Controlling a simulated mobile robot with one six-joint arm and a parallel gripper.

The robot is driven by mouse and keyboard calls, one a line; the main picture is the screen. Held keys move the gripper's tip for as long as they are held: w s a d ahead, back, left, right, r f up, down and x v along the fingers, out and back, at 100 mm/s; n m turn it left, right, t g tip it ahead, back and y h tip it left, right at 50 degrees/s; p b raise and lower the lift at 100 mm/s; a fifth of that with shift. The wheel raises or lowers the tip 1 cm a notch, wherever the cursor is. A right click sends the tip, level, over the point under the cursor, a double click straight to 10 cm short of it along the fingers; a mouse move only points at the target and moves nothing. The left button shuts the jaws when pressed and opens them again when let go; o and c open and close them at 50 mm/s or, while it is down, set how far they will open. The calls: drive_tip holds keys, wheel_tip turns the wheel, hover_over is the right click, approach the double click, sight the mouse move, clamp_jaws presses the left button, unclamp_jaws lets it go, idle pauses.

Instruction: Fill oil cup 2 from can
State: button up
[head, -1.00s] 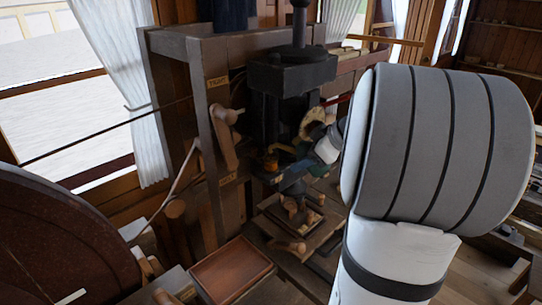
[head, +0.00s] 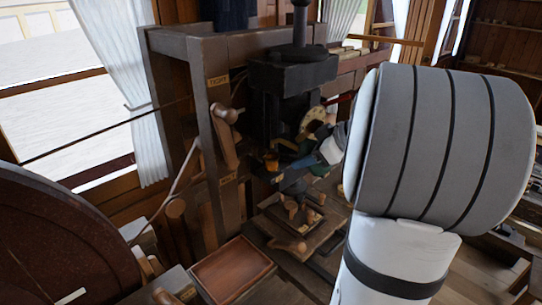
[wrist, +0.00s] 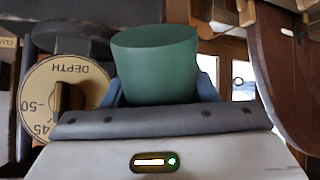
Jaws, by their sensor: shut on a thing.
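In the wrist view a green can (wrist: 155,65) with a smooth round body stands between the two blue fingers of my gripper (wrist: 157,88), which is shut on it. In the head view my gripper (head: 287,178) is at the machine's front, just right of and close to a small amber cup (head: 271,163). This looks like an oil cup, but its number cannot be read. The can is mostly hidden there. Its spout and any flow of oil cannot be seen.
A dial marked DEPTH (wrist: 62,98) is close beside the can and reads upside down in the wrist view. A dark machine column (head: 290,85) stands behind my gripper. A wooden lever (head: 227,135) on the frame is to the left. A brown tray (head: 231,270) lies in front.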

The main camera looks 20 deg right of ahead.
drive_tip(key=t+y, duration=0.1)
drive_tip(key=s+d+r+t+y+b, duration=0.1)
drive_tip(key=t, duration=0.1)
drive_tip(key=r+t+y, duration=0.1)
drive_tip(key=y, duration=0.1)
drive_tip(key=shift+s+d+m+t, duration=0.25)
drive_tip(key=shift+d+m+t, duration=0.05)
drive_tip(key=shift+m, duration=0.1)
drive_tip(key=shift+s+d+r+t+y+b, duration=0.2)
drive_tip(key=shift+r+t+y+b, duration=0.15)
drive_tip(key=shift+r+t+y, duration=0.2)
drive_tip(key=shift+w+a+f+g+h+p, duration=0.25)
drive_tip(key=shift+g+h+p, duration=0.1)
drive_tip(key=shift+g+h, duration=0.25)
drive_tip(key=shift+w+a+f+g+h+p, duration=0.2)
drive_tip(key=shift+a+g+h+p, duration=0.1)
drive_tip(key=shift+g+h, duration=0.25)
drive_tip(key=f+g+h, duration=0.1)
drive_tip(key=g, duration=0.1)
drive_tip(key=w+a+f+g+h, duration=0.1)
drive_tip(key=g+h, duration=0.1)
drive_tip(key=shift+w+a+f+n+p, duration=0.1)
drive_tip(key=shift+w+f+n+p, duration=0.1)
drive_tip(key=shift+n+p, duration=0.2)
drive_tip(key=shift+f, duration=0.2)
drive_tip(key=shift+s+f+t, duration=0.1)
drive_tip(key=shift+t, duration=0.2)
